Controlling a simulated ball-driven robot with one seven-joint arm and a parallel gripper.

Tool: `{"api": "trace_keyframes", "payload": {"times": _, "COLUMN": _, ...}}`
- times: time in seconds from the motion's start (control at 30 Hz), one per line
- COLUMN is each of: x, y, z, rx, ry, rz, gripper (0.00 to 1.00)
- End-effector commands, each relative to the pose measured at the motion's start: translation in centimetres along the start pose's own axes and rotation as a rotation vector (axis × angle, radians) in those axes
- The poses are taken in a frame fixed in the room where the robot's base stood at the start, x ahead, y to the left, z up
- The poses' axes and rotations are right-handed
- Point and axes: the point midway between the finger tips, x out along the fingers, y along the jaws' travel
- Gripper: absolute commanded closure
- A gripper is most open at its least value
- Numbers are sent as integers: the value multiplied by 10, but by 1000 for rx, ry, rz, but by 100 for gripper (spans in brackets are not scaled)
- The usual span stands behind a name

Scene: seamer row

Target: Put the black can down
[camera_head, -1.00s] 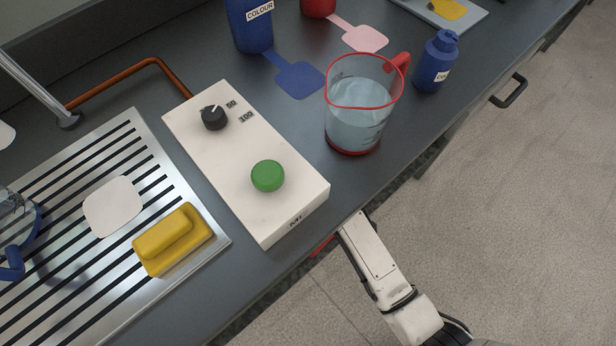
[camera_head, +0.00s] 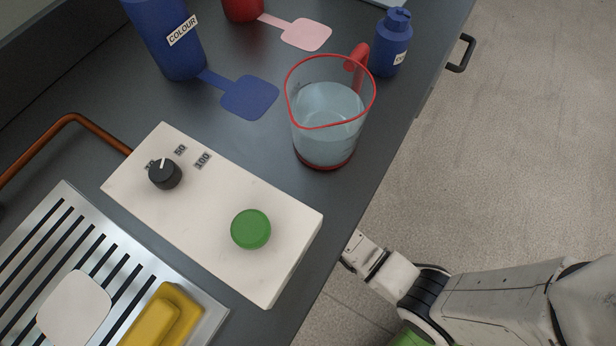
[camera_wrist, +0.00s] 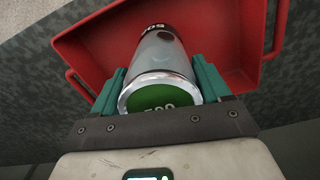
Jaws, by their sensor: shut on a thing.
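A can (camera_wrist: 158,62) with a shiny grey side, a dark band at its far end and a green near end shows in the wrist view. I see no mostly black can. My gripper (camera_wrist: 162,84) is shut on this can, with one teal finger on each side. A red tray with raised walls (camera_wrist: 92,44) lies behind the can. I cannot tell whether the can touches the tray. In the head view my arm shows at the lower right; the can and tray are not visible there.
On the dark counter (camera_head: 225,145) stand a white control box (camera_head: 200,215) with a green button, a red-rimmed jug (camera_head: 328,115) of liquid, a small blue bottle (camera_head: 391,45) and a large blue container (camera_head: 168,45). A yellow sponge (camera_head: 165,318) lies on a slotted drainer (camera_head: 100,240). Open floor (camera_head: 510,150) is at right.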

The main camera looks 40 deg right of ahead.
Motion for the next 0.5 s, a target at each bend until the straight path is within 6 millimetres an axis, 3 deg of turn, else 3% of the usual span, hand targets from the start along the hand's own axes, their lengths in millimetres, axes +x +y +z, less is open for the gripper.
{"api": "trace_keyframes", "payload": {"times": 0.2, "x": 28, "y": 0, "z": 0, "rx": 0, "ry": 0, "rz": 1, "gripper": 78}}
{"api": "trace_keyframes", "payload": {"times": 0.5, "x": 29, "y": 0, "z": -1, "rx": 0, "ry": 1, "rz": 1, "gripper": 78}}
